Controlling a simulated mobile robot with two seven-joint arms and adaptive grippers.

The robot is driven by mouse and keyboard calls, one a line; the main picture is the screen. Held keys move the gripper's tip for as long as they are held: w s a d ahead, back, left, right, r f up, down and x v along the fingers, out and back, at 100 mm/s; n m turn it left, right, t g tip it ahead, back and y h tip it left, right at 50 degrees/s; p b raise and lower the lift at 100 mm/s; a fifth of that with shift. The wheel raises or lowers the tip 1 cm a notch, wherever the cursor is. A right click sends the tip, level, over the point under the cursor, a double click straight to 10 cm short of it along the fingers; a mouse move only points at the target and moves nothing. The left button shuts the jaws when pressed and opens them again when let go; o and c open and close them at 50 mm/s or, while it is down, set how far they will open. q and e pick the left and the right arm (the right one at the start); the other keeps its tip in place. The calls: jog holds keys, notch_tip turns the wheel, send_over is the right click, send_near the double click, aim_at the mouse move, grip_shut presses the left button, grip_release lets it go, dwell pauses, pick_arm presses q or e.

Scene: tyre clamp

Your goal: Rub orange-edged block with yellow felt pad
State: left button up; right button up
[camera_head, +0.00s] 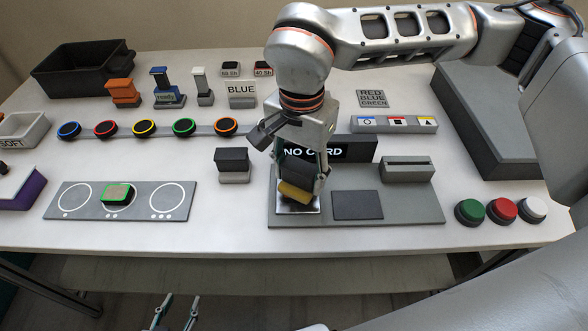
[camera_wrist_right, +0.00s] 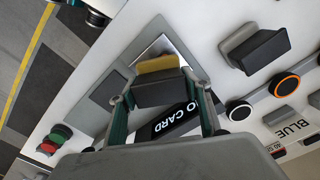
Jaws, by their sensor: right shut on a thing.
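My right gripper (camera_head: 303,178) is shut on a dark block with a yellow felt pad (camera_head: 294,193) on its lower face. In the right wrist view the yellow felt (camera_wrist_right: 158,64) shows beyond the fingers. The pad is over a shiny square plate (camera_head: 314,206) on the grey station; I cannot tell whether they touch. A green-edged block (camera_head: 118,194) lies on the middle circle of the three-circle panel (camera_head: 92,207). My left gripper (camera_head: 177,306) is open and empty below the table's front edge.
A dark block on a light base (camera_head: 232,166) stands left of the station. The "NO CARD" display (camera_head: 350,149) and a slotted grey box (camera_head: 408,169) are near my right gripper. Green, red and white buttons (camera_head: 503,210) are at the right. White table between panel and station is clear.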

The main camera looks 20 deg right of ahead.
jog(key=shift+s+d+f, duration=0.1)
jog(key=shift+s+d, duration=0.25)
jog(key=shift+s, duration=0.05)
jog(key=shift+w+a, duration=0.15)
jog(key=shift+a, duration=0.05)
jog(key=shift+w+a, duration=0.7)
jog(key=shift+w, duration=0.05)
jog(key=shift+s+d, duration=0.1)
jog(key=shift+d, duration=0.05)
jog(key=shift+s+d, duration=0.7)
jog(key=shift+s, duration=0.1)
jog(key=shift+w+a, duration=0.1)
jog(key=shift+w, duration=0.05)
